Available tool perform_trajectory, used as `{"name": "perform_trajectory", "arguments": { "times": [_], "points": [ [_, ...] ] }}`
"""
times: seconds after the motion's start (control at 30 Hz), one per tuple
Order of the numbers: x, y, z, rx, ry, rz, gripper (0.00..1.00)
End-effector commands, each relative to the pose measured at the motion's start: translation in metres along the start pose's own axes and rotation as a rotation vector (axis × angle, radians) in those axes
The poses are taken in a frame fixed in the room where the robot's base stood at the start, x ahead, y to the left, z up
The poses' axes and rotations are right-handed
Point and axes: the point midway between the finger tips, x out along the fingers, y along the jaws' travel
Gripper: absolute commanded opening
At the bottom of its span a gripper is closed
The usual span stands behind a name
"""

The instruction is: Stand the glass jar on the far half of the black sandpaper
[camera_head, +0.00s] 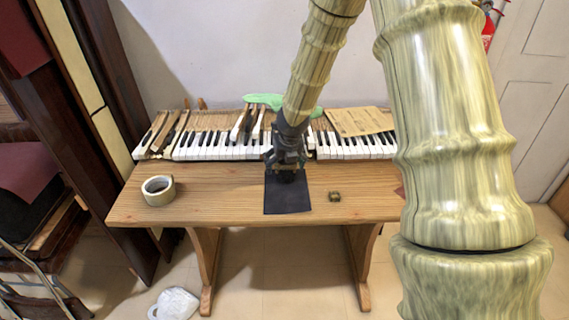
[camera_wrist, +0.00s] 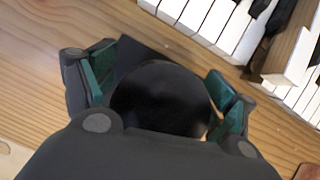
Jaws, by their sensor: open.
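The black sandpaper (camera_head: 288,200) lies flat on the wooden table, in front of the piano keys; a dark corner of it shows in the wrist view (camera_wrist: 137,52). A dark round top (camera_wrist: 160,100), seemingly the glass jar's lid, sits between my gripper's fingers in the wrist view. In the head view the jar is a dark shape (camera_head: 286,177) under my gripper (camera_head: 286,168), over the far half of the sandpaper; it looks upright. My gripper is open, with its green-padded fingers on either side of the jar. The jar's glass and base are hidden.
A roll of tape (camera_head: 158,190) stands at the table's left. A small brownish block (camera_head: 335,196) lies right of the sandpaper. The table's front right is mostly clear.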

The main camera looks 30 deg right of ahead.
Motion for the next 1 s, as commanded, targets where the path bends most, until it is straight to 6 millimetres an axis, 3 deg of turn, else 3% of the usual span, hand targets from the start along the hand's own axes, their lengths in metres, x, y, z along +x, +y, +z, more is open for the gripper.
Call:
{"name": "perform_trajectory", "arguments": {
  "times": [0.7,1.0],
  "points": [
    [-0.1,0.0,0.001,0.001,-0.002,0.002,0.85],
    [-0.119,0.0,0.0,0.001,-0.001,0.001,0.85]
  ]
}}
